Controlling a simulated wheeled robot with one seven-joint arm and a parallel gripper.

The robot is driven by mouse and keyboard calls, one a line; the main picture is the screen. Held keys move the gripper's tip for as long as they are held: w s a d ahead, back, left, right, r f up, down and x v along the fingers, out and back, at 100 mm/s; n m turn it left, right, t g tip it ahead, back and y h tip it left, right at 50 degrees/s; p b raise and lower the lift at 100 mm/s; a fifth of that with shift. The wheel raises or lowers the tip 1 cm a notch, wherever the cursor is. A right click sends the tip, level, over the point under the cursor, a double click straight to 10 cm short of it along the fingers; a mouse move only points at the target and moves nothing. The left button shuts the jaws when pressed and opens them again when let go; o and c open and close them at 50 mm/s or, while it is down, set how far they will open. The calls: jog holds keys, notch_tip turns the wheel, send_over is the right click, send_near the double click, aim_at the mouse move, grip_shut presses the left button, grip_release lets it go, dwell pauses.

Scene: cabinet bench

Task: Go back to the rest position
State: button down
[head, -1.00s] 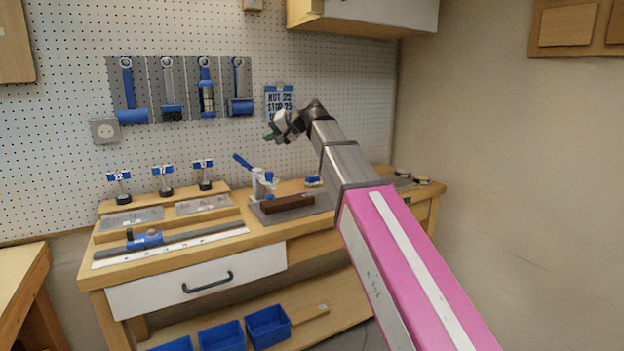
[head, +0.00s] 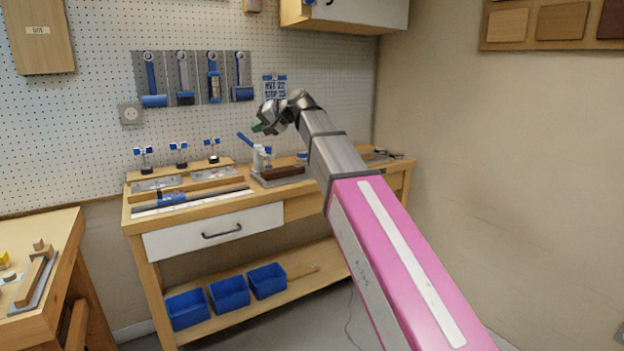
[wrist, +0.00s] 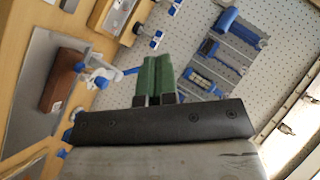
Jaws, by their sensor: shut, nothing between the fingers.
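My gripper (head: 258,127) is raised above the workbench (head: 290,208), in front of the pegboard, at the end of my outstretched arm. In the wrist view its green fingers (wrist: 158,76) are together with nothing between them. It touches nothing that I can see. Below it on the bench are a clamp with a blue handle (head: 262,155) and a dark brown block (head: 282,172) on a grey plate. The block also shows at the left of the wrist view (wrist: 62,82).
The bench has a white drawer (head: 212,232), shut, and blue bins (head: 229,292) on its lower shelf. Blue tools (head: 152,80) hang on the pegboard (head: 90,130). A second table (head: 45,235) stands at the left, and a wall cabinet (head: 350,14) hangs above. Floor shows between the tables.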

jog(key=s+d+f+m+h, duration=0.1)
jog(key=s+d+f+h, duration=0.1)
jog(key=d+f, duration=0.65)
jog(key=s+d+f+g+h, duration=0.1)
jog(key=d+f+h, duration=0.25)
jog(key=f, duration=1.05)
jog(key=s+d+f+m+h, duration=0.1)
jog(key=s+d+f, duration=0.1)
jog(key=d+f, duration=0.75)
jog(key=s+d+f+g+h, duration=0.1)
jog(key=s+d+f, duration=0.4)
jog(key=f, duration=0.2)
jog(key=s+d+f+g+h, duration=0.1)
jog(key=s+d+f+h, duration=0.1)
jog(key=s+d+f, duration=0.3)
jog(key=s+d+f+g+h, duration=0.1)
jog(key=s+d+f, duration=0.4)
jog(key=f, duration=0.6)
jog(key=shift+s+f+g+h, duration=0.2)
jog(key=shift+s+g+h, duration=0.1)
jog(key=shift+s+h, duration=0.45)
